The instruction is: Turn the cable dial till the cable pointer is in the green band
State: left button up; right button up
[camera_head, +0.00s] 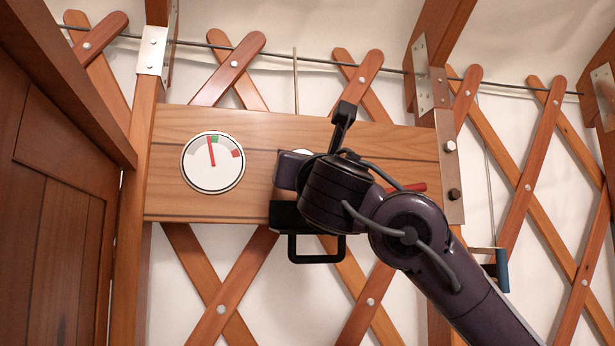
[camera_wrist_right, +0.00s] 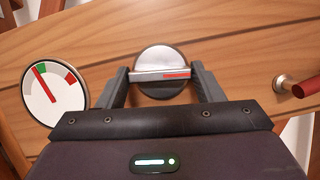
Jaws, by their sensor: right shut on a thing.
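The gauge with the cable pointer (camera_head: 211,152) is a round white face on the left of a wooden board. Its red pointer stands slightly left of upright, its tip at the left edge of the small green band (camera_head: 215,139). A red band lies further right. The gauge also shows in the right wrist view (camera_wrist_right: 53,97). The cable dial (camera_wrist_right: 160,88) is a round grey metal knob with a raised crossbar bearing a red mark. My right gripper (camera_wrist_right: 163,75) is shut on the crossbar, one finger at each end. In the head view my right arm mostly hides the dial.
A red-handled peg (camera_wrist_right: 305,88) sticks out of the board right of the dial. A blue-handled crank (camera_head: 501,270) hangs at the lower right. A wooden door (camera_head: 60,190) stands at the left, and lattice slats cover the wall behind.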

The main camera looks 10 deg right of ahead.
jog(key=m+h, duration=0.1)
jog(key=m, duration=0.2)
jog(key=m+h+b, duration=0.1)
jog(key=m+h, duration=0.1)
jog(key=m, duration=0.1)
jog(key=shift+s+r+g, duration=0.1)
jog(key=shift+r+g, duration=0.1)
jog(key=shift+g, duration=0.2)
jog(key=shift+r+m, duration=0.1)
jog(key=shift+m, duration=0.2)
jog(key=o, duration=0.7)
jog(key=shift+o, duration=1.1)
jog(key=shift+w+f, duration=0.2)
jog(key=shift+w, duration=0.05)
jog(key=shift+a, duration=0.1)
